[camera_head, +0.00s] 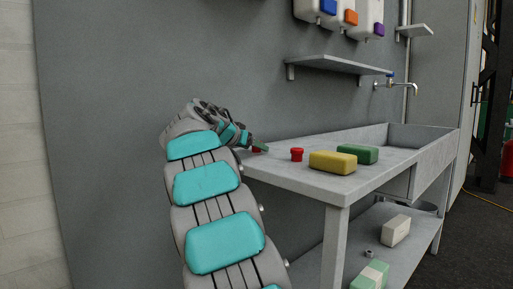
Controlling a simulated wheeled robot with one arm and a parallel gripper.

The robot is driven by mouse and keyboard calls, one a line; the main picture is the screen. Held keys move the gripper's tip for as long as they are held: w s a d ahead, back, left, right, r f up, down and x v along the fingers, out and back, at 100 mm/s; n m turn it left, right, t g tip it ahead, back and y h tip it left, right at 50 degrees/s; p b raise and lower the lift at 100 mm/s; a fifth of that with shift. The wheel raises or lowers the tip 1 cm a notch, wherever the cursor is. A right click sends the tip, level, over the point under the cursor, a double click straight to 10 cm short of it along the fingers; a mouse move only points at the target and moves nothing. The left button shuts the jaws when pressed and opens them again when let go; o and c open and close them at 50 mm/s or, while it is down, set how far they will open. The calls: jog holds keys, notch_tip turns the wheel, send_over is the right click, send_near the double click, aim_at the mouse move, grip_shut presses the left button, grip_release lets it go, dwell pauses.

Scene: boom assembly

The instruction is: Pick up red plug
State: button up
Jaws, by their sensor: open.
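A small red plug (297,154) stands on the left part of the grey counter (303,184), left of the yellow block. My gripper (261,147) is at the counter's left end, left of this plug and apart from it. It is open, though its fingers are small and partly hidden by my arm. A second bit of red (257,150) shows right at the fingertips. I cannot tell what it is or whether it lies between the fingers.
A yellow block (333,162) and a green block (358,154) lie right of the plug. Behind them are a sink basin (420,138) and a tap (400,85). A wall shelf (338,65) hangs above the counter. A lower shelf (345,248) holds blocks.

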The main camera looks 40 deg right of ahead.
jog(key=shift+c, duration=0.4)
grip_shut()
jog(key=shift+r, duration=0.15)
